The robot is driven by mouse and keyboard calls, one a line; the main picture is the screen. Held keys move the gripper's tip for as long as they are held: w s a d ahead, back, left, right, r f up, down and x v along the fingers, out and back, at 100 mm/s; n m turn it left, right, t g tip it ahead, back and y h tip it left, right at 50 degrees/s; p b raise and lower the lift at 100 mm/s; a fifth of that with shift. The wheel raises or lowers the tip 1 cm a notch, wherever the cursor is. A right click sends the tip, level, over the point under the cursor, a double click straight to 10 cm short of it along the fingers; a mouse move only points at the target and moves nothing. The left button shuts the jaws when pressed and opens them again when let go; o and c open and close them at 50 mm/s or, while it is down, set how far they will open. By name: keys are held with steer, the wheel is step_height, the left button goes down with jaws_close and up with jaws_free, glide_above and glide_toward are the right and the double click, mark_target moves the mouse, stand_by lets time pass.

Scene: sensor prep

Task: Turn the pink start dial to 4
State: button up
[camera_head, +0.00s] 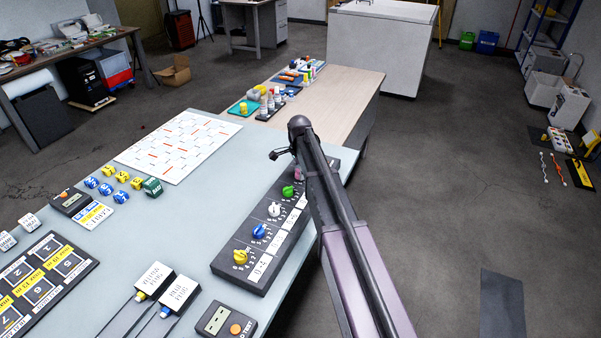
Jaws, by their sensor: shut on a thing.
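The dark dial panel (238,262) lies along the right edge of the pale table. It carries a row of dials: yellow (240,257), blue (259,231), white (274,209) and green (288,191). The pink start dial (297,173) is beyond the green one and is mostly hidden by my arm. My gripper (291,160) is at the pink dial, shut on it, its fingers largely hidden by my arm. The number the pink dial points to cannot be read.
A white board with orange marks (178,146) lies left of the panel. Yellow and blue cubes (106,188), a green block (152,187), two labelled boxes (172,293) and a small display box (226,320) are nearby. A wooden table (335,95) with bottles adjoins behind.

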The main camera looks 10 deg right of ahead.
steer(key=shift+s+d+m, duration=0.15)
steer(key=shift+s+m, duration=0.05)
steer(key=shift+m, duration=0.5)
steer(key=o, duration=1.2)
steer(key=shift+c, duration=0.2)
steer(key=shift+w, duration=0.1)
